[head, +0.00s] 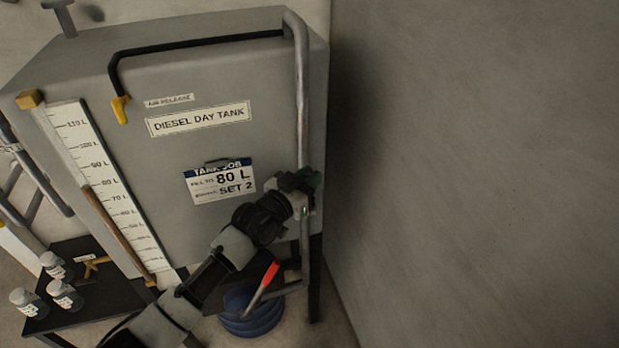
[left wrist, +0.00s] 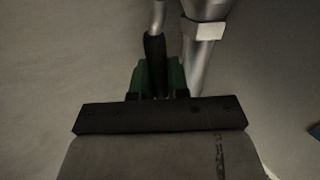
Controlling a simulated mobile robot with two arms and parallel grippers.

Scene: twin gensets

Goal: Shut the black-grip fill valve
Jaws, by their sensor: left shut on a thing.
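In the left wrist view the black grip (left wrist: 154,50) of the fill valve lever sits between the green pads of my left gripper (left wrist: 158,82). The lever's bare metal part runs up out of the grip, beside the grey fill pipe (left wrist: 197,60). In the head view my left gripper (head: 305,182) is shut at the same pipe (head: 301,90), at the tank's right front edge. There the gripper and wrist hide the valve body and the grip. My right gripper is not in view.
The diesel day tank (head: 215,75) carries a job card (head: 220,182) reading 80 L, SET 2, and a level scale (head: 95,150). Jars (head: 65,294) stand lower left. A wall is right.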

